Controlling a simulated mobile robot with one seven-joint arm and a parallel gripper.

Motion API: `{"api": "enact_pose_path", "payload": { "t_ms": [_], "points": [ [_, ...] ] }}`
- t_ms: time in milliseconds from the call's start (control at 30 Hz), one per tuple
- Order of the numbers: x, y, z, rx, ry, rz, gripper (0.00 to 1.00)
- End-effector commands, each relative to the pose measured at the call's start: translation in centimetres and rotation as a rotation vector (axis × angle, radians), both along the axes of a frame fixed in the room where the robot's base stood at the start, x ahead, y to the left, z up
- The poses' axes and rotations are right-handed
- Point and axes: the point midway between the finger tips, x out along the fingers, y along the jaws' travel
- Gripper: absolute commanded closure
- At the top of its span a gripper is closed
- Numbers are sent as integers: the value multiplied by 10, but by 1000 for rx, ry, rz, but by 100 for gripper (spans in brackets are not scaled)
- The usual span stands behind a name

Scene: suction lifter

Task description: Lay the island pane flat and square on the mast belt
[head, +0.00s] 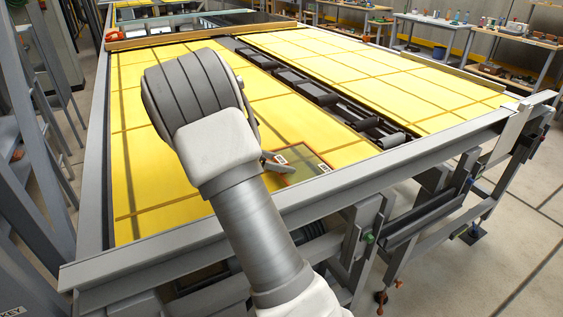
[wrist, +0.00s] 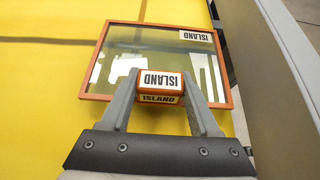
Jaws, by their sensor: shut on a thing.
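The island pane (wrist: 118,48) is a clear sheet in an orange frame with an ISLAND label at one corner. In the wrist view it lies beyond my fingers over a yellow surface, slightly skewed to the line there. My gripper (wrist: 160,78) is shut on an orange block with ISLAND labels, at the pane's near middle. In the head view the pane (head: 314,168) shows at the table's near edge, partly hidden by my arm. My gripper (head: 277,163) is mostly hidden there too. I cannot tell whether the pane touches the surface, or which strip is the mast belt.
The big table has two yellow gridded beds (head: 345,60) with a dark roller channel (head: 320,92) between them. A grey rail (head: 400,158) runs along the near edge, and it stands close to the pane's right in the wrist view (wrist: 285,70). Workbenches stand at the back right.

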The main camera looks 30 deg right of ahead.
Motion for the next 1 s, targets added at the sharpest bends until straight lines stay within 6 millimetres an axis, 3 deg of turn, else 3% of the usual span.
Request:
{"api": "enact_pose_path", "payload": {
  "t_ms": [367, 1000],
  "points": [
    [0, 0, 4, -2, 1, 1, 100],
    [63, -4, 3, -2, -1, 0, 100]
  ]
}}
